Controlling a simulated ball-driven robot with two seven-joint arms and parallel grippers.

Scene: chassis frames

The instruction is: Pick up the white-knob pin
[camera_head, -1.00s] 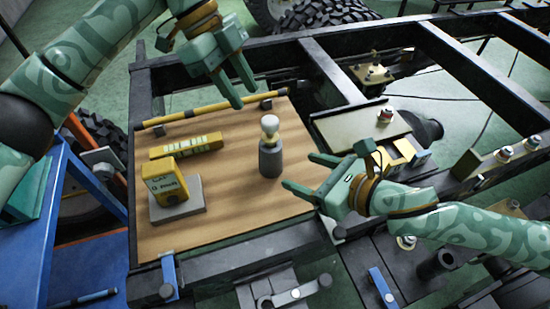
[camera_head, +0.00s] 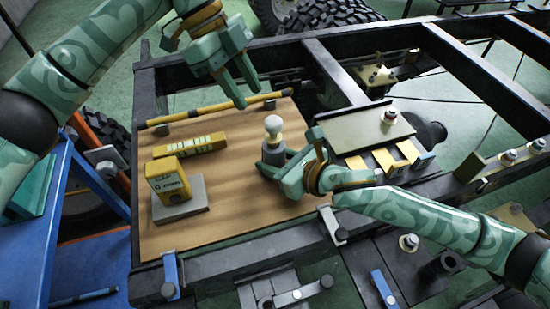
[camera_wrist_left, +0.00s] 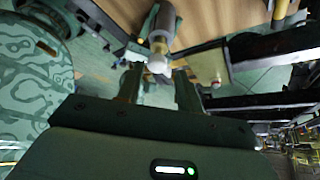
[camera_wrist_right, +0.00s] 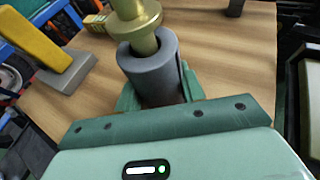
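The white-knob pin (camera_head: 273,126) stands upright in a grey cylindrical holder (camera_head: 272,153) on the wooden board. In the right wrist view its brass shaft (camera_wrist_right: 138,25) rises from the grey holder (camera_wrist_right: 150,75); the knob is out of that frame. My right gripper (camera_head: 272,172) is low at the holder, its fingers on either side of the holder's base; I cannot tell whether they touch it. My left gripper (camera_head: 245,88) is open and empty, above and behind the pin. In the left wrist view the white knob (camera_wrist_left: 157,64) shows beyond the fingers.
A yellow gauge block (camera_head: 167,180) on a grey base and a yellow labelled bar (camera_head: 190,146) lie left on the wooden board (camera_head: 225,210). A yellow rod (camera_head: 215,108) runs along the back edge. A plate with a knobbed part (camera_head: 365,130) and dark frame rails lie right.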

